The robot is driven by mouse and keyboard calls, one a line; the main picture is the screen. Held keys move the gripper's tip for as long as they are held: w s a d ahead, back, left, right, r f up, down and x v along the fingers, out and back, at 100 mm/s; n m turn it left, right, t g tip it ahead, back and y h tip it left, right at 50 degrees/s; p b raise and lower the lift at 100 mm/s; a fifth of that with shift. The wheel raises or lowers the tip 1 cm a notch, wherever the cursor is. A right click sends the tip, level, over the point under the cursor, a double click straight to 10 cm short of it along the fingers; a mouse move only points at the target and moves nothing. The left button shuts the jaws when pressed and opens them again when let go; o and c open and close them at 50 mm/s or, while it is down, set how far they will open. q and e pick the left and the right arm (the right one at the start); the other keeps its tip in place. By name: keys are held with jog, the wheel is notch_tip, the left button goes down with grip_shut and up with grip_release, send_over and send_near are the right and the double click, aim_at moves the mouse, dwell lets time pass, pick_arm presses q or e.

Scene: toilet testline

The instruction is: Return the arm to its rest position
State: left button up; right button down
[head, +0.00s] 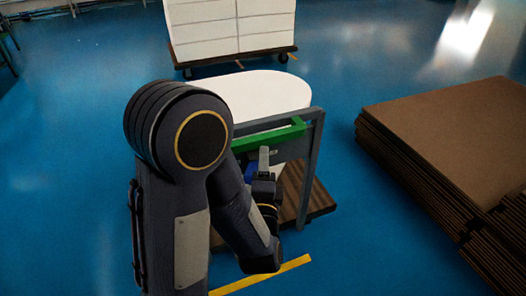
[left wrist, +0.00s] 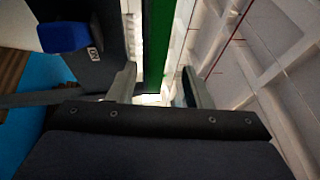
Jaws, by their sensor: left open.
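My left arm reaches in across the middle of the head view. Its left gripper (head: 264,158) is at the green bar of a grey metal frame, close to the frame's front. In the left wrist view the two fingers of the gripper (left wrist: 159,70) stand apart. The green bar (left wrist: 158,35) shows between and beyond them; I cannot tell whether it touches a finger. In the head view the green bar (head: 270,137) runs along the frame's top. My right gripper is in neither view.
A white rounded toilet part (head: 268,92) stands behind the green bar, above a wooden base (head: 318,200). A stack of brown cardboard (head: 455,115) is at the right. A cart with white boxes (head: 230,25) stands behind. Blue floor is clear at the left.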

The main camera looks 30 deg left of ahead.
pick_arm(q)
jog(key=shift+s+d, duration=0.15)
jog(key=shift+s, duration=0.2)
jog(key=s+d+f+n+g+h, duration=0.1)
jog(key=s+f+n+g+h, duration=0.1)
jog(key=s+n+g+h, duration=0.55)
jog(key=s+d+f+n+g+h, duration=0.1)
jog(key=s+d+n+g+h, duration=0.1)
jog(key=s+n+g+h, duration=0.55)
jog(key=s+r+t+y+p, duration=0.2)
jog(key=s+r+p, duration=0.1)
jog(key=r+p, duration=1.6)
jog(key=shift+s+r+t+p, duration=0.2)
jog(key=shift+r+t+p, duration=0.15)
jog(key=shift+p, duration=0.25)
